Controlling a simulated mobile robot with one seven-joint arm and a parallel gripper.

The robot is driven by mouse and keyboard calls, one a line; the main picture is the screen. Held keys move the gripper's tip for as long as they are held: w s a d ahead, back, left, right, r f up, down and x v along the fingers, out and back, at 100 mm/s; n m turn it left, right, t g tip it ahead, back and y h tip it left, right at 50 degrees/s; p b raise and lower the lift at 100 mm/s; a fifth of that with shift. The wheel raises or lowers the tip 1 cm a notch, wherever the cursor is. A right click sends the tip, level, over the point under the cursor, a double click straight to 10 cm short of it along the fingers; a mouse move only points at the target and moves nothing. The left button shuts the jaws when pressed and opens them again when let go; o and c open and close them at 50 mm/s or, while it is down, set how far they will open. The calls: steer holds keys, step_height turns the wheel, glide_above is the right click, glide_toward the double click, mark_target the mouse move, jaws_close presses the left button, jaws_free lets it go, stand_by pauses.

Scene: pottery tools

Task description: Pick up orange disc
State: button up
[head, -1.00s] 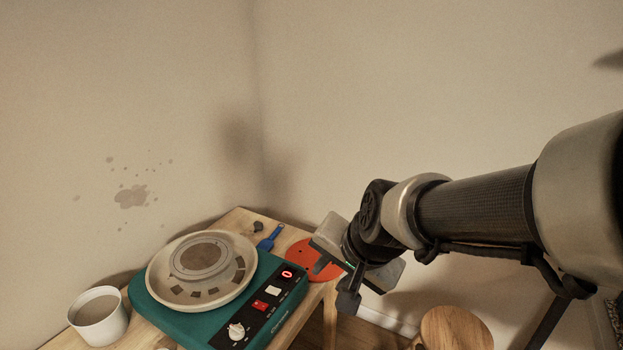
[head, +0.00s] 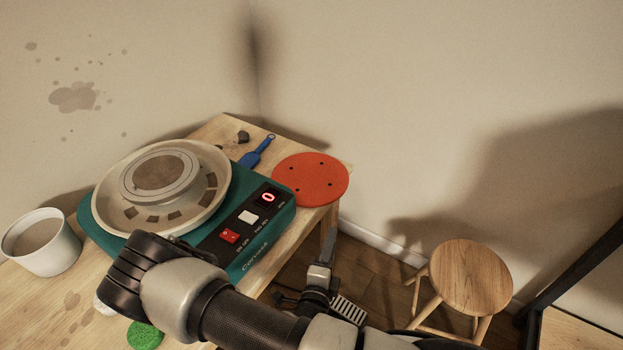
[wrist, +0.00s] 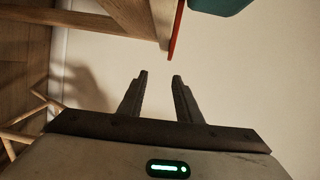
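The orange disc (head: 311,181) lies flat on the wooden table's right end, beside the green pottery wheel, with several small dark holes. Its right side reaches the table's edge and seems to overhang it. In the wrist view the disc (wrist: 176,34) shows edge-on as a thin red-orange strip, ahead of the fingers and slightly right. My gripper (wrist: 159,75) is open and empty, its two fingers apart and not touching the disc. In the head view the gripper is low, beside the table's right edge, below and nearer than the disc; my arm partly hides it.
The green pottery wheel (head: 252,212) stands left of the disc. A blue tool (head: 257,152) and a dark lump (head: 243,137) lie behind it. A white cup (head: 42,245) and a green sponge (head: 145,336) are on the table (head: 224,129). A wooden stool (head: 470,276) stands right.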

steer(key=t, duration=0.1)
steer(key=b, duration=0.1)
glide_toward(341, 196)
steer(key=x, duration=0.5)
steer(key=shift+y, duration=0.4)
steer(key=shift+b+x, duration=0.65)
steer(key=shift+x, duration=2.3)
steer(key=shift+d+n, duration=0.1)
steer(key=shift+n, duration=0.2)
jaws_close()
